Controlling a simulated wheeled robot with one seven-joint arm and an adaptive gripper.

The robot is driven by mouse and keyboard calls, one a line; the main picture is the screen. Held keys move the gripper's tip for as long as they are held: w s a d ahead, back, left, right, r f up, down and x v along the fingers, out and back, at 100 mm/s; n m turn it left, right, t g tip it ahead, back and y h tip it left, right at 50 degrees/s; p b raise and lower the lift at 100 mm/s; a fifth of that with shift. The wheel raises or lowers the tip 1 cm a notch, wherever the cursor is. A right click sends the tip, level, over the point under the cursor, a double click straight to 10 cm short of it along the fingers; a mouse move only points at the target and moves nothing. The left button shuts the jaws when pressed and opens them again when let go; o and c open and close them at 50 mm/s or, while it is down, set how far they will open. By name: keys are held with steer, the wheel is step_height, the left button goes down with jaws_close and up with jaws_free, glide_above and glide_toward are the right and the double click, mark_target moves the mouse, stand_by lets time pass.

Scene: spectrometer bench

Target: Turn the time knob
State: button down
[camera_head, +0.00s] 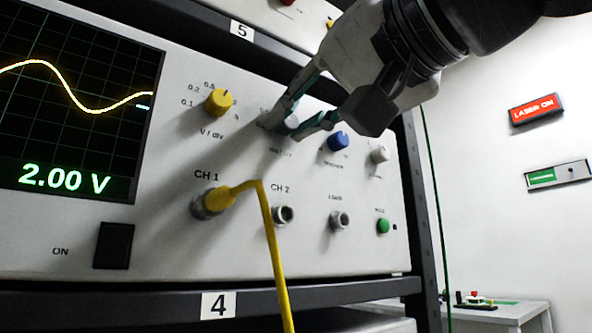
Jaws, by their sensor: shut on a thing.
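The oscilloscope's front panel (165,190) fills the left and middle of the view. A pale grey knob (291,121), which looks like the time knob, sits right of the yellow V/div knob (218,102). My gripper (288,126) reaches down from the upper right, with its two fingers on either side of the grey knob. It is shut on this knob. The fingers and their shadow hide most of the knob and its scale marks. The screen (75,90) shows a yellow sine trace and "2.00 V".
A blue knob (338,141) sits close to the right of my fingers. A yellow cable (267,230) plugged into CH 1 hangs down the panel. Rack shelf 5 (241,30) lies above and shelf 4 (219,305) below. A lit "LASER ON" sign (536,108) hangs on the right wall.

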steer(key=c, duration=1.5)
jaws_free()
steer(key=shift+o, duration=0.2)
steer(key=v, duration=1.2)
